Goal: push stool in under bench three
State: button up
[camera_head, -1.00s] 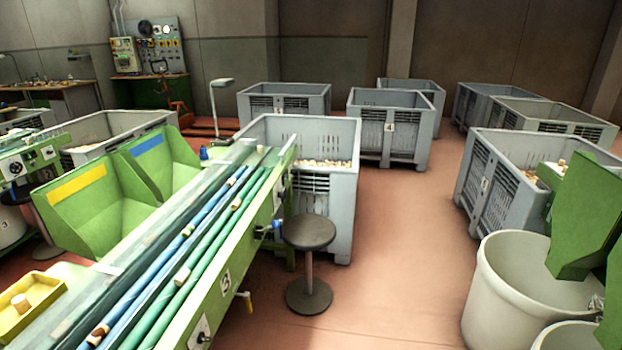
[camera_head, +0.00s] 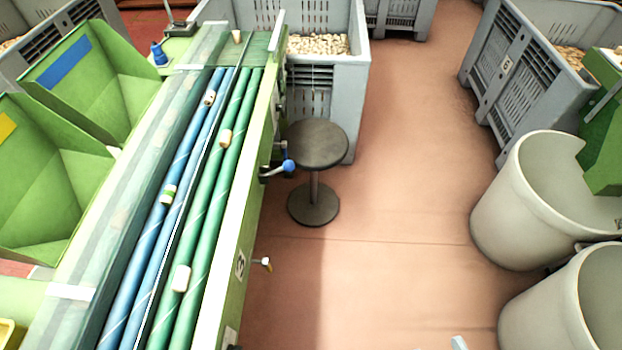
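The stool (camera_head: 318,144) has a round dark seat, a thin post and a round dark base on the floor. It stands upright in the aisle, just right of the far part of bench three (camera_head: 240,290). Bench three is green with a "3" plate on its side and blue and green rollers carrying several corks. The seat's left edge is close to a blue-knobbed lever (camera_head: 288,165) on the bench side; I cannot tell whether they touch. The space under the bench is hidden.
A grey crate of corks (camera_head: 352,100) stands right behind the stool. Crate 6 (camera_head: 530,85) and pale round bins (camera_head: 530,205) line the right side. The reddish floor (camera_head: 400,200) between is clear.

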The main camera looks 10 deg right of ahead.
aim_at(314, 145)
jog(key=i, duration=0.1)
jog(key=i+u, duration=0.1)
jog(key=u, duration=0.3)
jog(key=i+l+u, duration=0.1)
jog(key=u, duration=0.35)
jog(key=i+l+u, duration=0.15)
jog(key=l, duration=0.15)
jog(key=i+l+u, duration=0.2)
jog(key=l, duration=0.15)
jog(key=i+l+u, duration=0.15)
jog(key=l, duration=0.2)
jog(key=l+u, duration=0.15)
jog(key=l, duration=0.2)
jog(key=i+l+u, duration=0.2)
jog(key=l, duration=0.15)
jog(key=i+l, duration=0.1)
jog(key=l, duration=0.8)
jog(key=i+l, duration=0.15)
jog(key=l, duration=0.3)
